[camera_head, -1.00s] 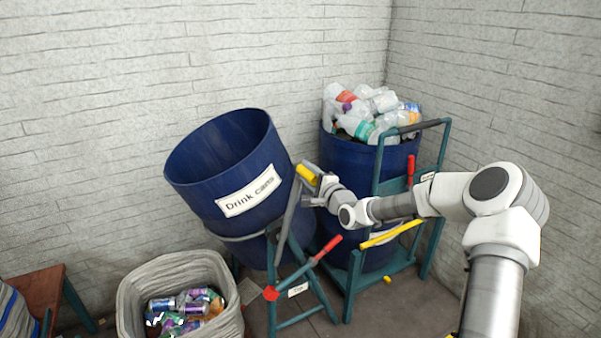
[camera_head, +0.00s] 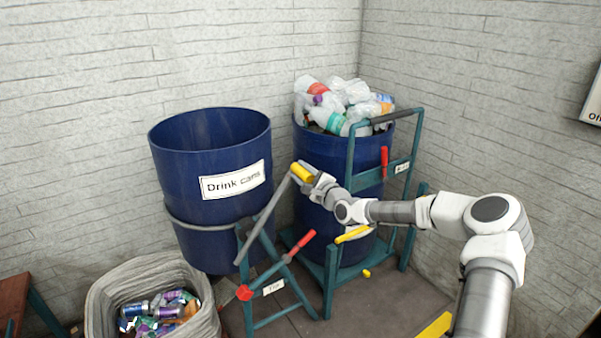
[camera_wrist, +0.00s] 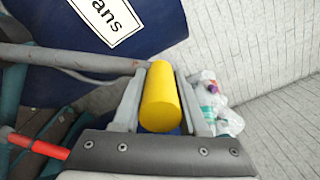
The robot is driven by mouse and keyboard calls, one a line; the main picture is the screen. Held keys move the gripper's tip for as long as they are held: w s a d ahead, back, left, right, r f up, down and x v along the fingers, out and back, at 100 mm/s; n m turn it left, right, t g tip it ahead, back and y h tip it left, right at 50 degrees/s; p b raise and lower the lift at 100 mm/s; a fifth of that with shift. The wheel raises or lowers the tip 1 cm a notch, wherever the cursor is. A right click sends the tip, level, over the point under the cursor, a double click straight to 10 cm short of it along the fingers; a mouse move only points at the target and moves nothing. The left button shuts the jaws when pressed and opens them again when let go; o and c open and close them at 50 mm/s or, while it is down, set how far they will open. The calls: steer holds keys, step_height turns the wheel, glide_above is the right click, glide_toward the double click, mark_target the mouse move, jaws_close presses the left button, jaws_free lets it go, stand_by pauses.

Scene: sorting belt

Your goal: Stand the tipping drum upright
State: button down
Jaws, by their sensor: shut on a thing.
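The blue tipping drum (camera_head: 215,230) with the "Drink cans" label hangs in a teal stand (camera_head: 262,300) at the left. It leans only slightly in the head view, its open top facing up. A grey lever (camera_head: 268,212) with a yellow grip (camera_head: 302,172) rises beside it. My gripper (camera_head: 306,176) is shut on the yellow grip, which lies between both fingers in the wrist view (camera_wrist: 160,98). The drum's label also shows there (camera_wrist: 106,18). A red-handled lever (camera_head: 300,244) is on the stand, below my gripper. The drum's inside bottom is hidden.
A grey bin (camera_head: 98,304) of crushed cans stands in front of the drum. A second blue drum (camera_head: 330,226) full of plastic bottles stands in a teal frame (camera_head: 356,160) just right. A wooden bench (camera_head: 14,292) is at far left. Walls close the back.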

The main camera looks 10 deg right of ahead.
steer(key=shift+d+f, duration=0.1)
steer(key=shift+d, duration=0.25)
steer(key=c, duration=0.6)
jaws_free()
steer(key=shift+w, duration=0.1)
steer(key=shift+o, duration=0.8)
steer(key=shift+a, duration=0.1)
steer(key=p+v, duration=0.1)
steer(key=v, duration=1.6)
steer(key=shift+s+p, duration=0.25)
steer(key=shift+p, duration=0.05)
